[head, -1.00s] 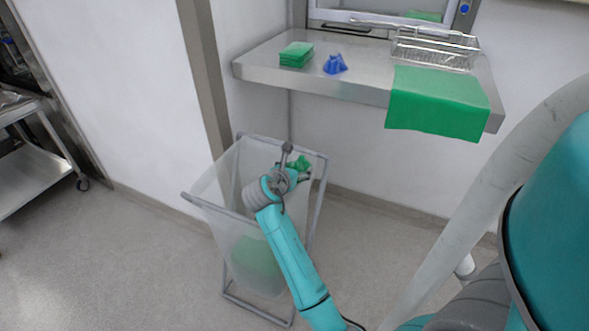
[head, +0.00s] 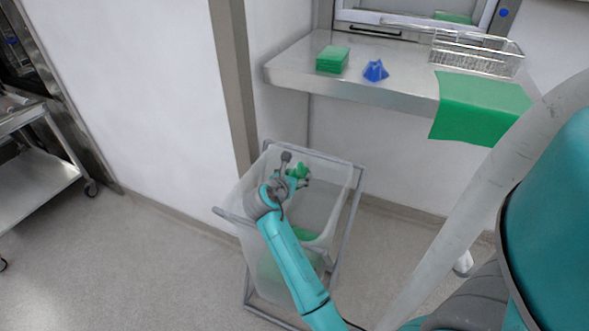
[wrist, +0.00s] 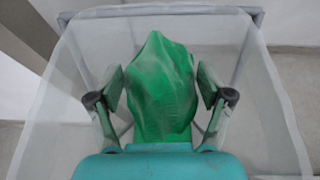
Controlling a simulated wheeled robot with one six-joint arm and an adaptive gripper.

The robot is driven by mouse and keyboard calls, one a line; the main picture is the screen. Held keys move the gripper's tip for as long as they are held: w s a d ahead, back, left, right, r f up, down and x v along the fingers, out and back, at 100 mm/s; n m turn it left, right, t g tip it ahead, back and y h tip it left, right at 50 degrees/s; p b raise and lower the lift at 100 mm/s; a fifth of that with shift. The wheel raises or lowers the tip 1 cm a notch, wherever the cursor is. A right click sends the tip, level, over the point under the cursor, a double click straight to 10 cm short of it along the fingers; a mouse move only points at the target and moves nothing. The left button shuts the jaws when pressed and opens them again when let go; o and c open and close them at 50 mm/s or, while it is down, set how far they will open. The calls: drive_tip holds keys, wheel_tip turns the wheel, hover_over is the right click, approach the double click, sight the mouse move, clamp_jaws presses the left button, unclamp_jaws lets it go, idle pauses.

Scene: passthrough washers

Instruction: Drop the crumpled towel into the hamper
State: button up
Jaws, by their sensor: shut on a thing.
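The crumpled green towel (wrist: 165,88) is between the two fingers of my gripper (wrist: 162,100) in the wrist view, bunched up and standing out past the fingertips. In the head view my gripper (head: 296,180) and a small part of the towel (head: 299,171) show at the hamper's mouth, partly hidden by my wrist. The gripper is shut on the towel. The hamper (head: 336,178) is a pale translucent bag on a grey frame. Its walls surround the towel in the wrist view (wrist: 270,110). Other green cloth (head: 305,234) shows low inside the hamper.
A steel shelf (head: 300,75) behind the hamper holds a green folded stack (head: 332,59), a blue crumpled cloth (head: 375,70), a wire basket (head: 480,53) and a green cloth (head: 480,105) over its edge. A steel cart (head: 35,180) stands at the left.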

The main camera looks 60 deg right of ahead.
drive_tip(key=shift+f, duration=1.15)
drive_tip(key=o, duration=1.1)
drive_tip(key=shift+o, duration=0.2)
drive_tip(key=shift+a, duration=0.1)
drive_tip(key=v, duration=1.2)
